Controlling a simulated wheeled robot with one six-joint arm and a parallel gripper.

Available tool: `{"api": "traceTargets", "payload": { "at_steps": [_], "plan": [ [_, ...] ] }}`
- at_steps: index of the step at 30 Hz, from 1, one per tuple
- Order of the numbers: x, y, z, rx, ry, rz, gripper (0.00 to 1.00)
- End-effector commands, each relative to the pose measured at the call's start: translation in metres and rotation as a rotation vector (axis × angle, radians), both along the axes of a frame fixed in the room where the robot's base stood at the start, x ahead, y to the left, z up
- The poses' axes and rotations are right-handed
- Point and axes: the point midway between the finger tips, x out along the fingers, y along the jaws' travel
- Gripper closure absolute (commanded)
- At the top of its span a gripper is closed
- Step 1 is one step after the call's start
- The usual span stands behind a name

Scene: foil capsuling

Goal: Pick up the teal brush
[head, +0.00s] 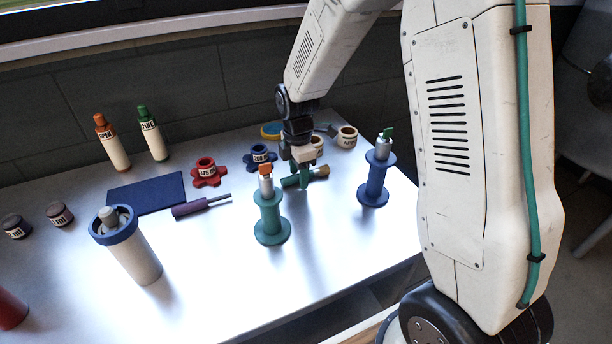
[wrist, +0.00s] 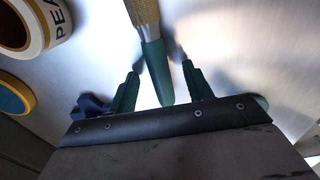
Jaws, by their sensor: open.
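The teal brush (head: 292,181) lies on the metal table in the head view, its tan bristle end toward the right. In the wrist view the brush (wrist: 157,72) points down the picture, with its teal handle end between my two fingers and its tan part at the top. My gripper (head: 302,180) is over the brush, pointing down. In the wrist view my gripper (wrist: 160,70) is open, with a teal finger on each side of the handle and a gap visible on both sides. In the head view the green spool stand partly hides the area nearby.
A green spool stand (head: 270,220) is close in front, and a blue spool stand (head: 374,183) is to the right. Cream rolls (head: 347,137) and a blue knob (head: 260,156) are behind. A purple-handled tool (head: 190,207) lies left. The front table middle is clear.

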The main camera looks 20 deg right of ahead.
Motion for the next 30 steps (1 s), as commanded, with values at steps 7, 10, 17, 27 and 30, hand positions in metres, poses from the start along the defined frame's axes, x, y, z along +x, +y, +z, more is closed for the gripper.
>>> {"api": "traceTargets", "payload": {
  "at_steps": [7,10,17,27,30],
  "plan": [
    [0.0,0.0,-0.002,0.0,0.0,0.0,0.49],
    [0.0,0.001,-0.002,0.0,0.0,0.0,0.74],
    [0.0,0.0,-0.002,0.0,0.0,0.0,0.98],
    [0.001,0.0,0.012,0.0,-0.003,0.0,0.98],
    [0.001,0.0,0.032,0.0,-0.006,0.0,0.98]
  ]
}}
